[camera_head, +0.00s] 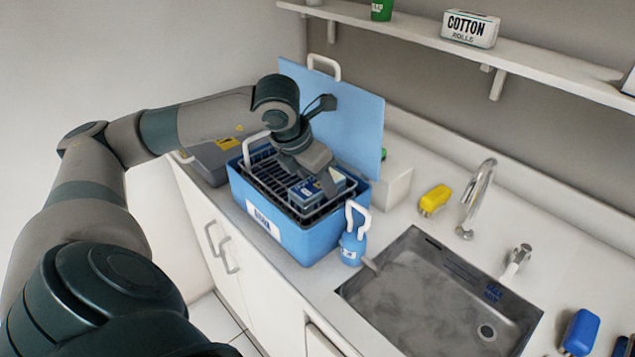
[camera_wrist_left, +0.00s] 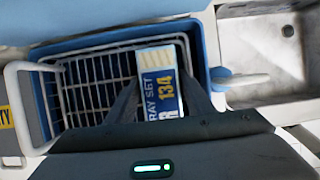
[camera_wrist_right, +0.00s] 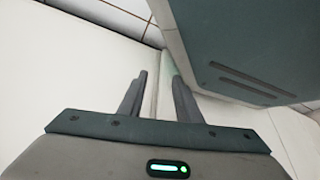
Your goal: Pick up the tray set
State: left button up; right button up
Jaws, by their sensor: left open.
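The tray set (camera_head: 303,193) is a blue and white packet with a yellow "134" on its label. It lies in a dark wire basket (camera_head: 262,183) inside the blue box (camera_head: 306,243). My left gripper (camera_head: 326,184) points down into the basket over the packet. In the left wrist view the tray set (camera_wrist_left: 160,85) shows between the open fingers (camera_wrist_left: 160,88), one on each side. I cannot tell whether they touch it. My right gripper (camera_wrist_right: 158,85) is open and empty near a white surface, and is outside the head view.
The box's blue lid (camera_head: 345,110) stands open behind the arm. A blue bottle (camera_head: 350,250) stands against the box's right side. The sink (camera_head: 440,295) with its faucet (camera_head: 478,195) and a yellow item (camera_head: 434,199) are further right.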

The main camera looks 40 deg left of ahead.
pick_arm(q)
jog(key=shift+f, duration=0.1)
pick_arm(e)
jog(key=shift+f, duration=0.2)
pick_arm(q)
jog(key=c, duration=0.9)
pick_arm(e)
jog(key=shift+r, duration=0.15)
